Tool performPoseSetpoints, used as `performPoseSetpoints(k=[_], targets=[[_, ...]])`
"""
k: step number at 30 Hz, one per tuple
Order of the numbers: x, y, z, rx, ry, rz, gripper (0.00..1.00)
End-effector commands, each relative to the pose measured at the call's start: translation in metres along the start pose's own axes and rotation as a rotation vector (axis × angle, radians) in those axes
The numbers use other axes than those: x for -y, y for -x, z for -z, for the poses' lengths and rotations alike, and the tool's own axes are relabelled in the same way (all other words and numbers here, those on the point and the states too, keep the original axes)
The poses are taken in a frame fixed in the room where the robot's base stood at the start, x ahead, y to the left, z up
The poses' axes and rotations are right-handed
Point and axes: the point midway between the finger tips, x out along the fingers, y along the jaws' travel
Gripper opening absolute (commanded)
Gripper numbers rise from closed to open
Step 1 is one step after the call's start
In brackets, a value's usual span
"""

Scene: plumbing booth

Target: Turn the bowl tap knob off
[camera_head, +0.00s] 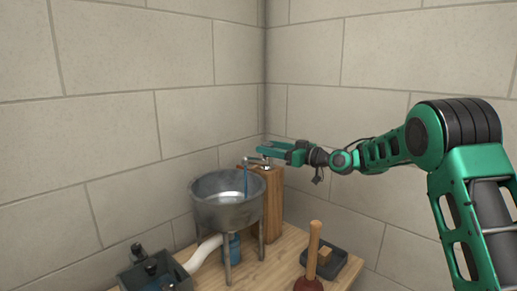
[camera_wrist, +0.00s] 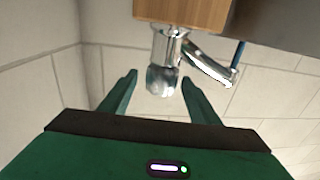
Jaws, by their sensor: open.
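The metal bowl (camera_head: 228,212) stands on legs on the wooden table. The chrome tap (camera_head: 255,161) is mounted on a wooden block (camera_head: 273,200) beside the bowl, and a blue stream of water (camera_head: 245,178) runs from its spout into the bowl. In the wrist view, which looks upside down, the tap's shiny knob (camera_wrist: 161,80) sits between my two fingers, with a visible gap on each side. My gripper (camera_head: 270,149) is open at the tap; its fingertips (camera_wrist: 158,82) flank the knob. Its fingers partly hide the knob in the head view.
A plunger (camera_head: 313,255) and a dark tray (camera_head: 330,264) with a sponge-like block stand at the front right. A grey box of fittings (camera_head: 150,278) and a white pipe (camera_head: 203,254) are at the front left. Block walls meet in a corner close behind the tap.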

Motion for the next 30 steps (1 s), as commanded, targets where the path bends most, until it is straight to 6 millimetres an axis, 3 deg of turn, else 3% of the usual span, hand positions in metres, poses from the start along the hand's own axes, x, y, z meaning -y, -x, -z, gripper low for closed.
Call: performPoseSetpoints(k=[3, 9, 22, 23, 28, 30], targets=[[0.001, -0.022, -0.001, 0.001, 0.001, 0.002, 0.56], [0.0, -0.046, -0.001, 0.002, 0.0, 0.001, 0.56], [-0.001, -0.056, 0.0, 0.001, -0.001, -0.001, 0.56], [-0.001, -0.056, 0.0, 0.001, -0.001, -0.001, 0.54], [-0.001, -0.055, 0.0, 0.001, -0.001, -0.002, 0.15], [-0.001, -0.055, 0.0, 0.001, 0.0, -0.003, 0.15]])
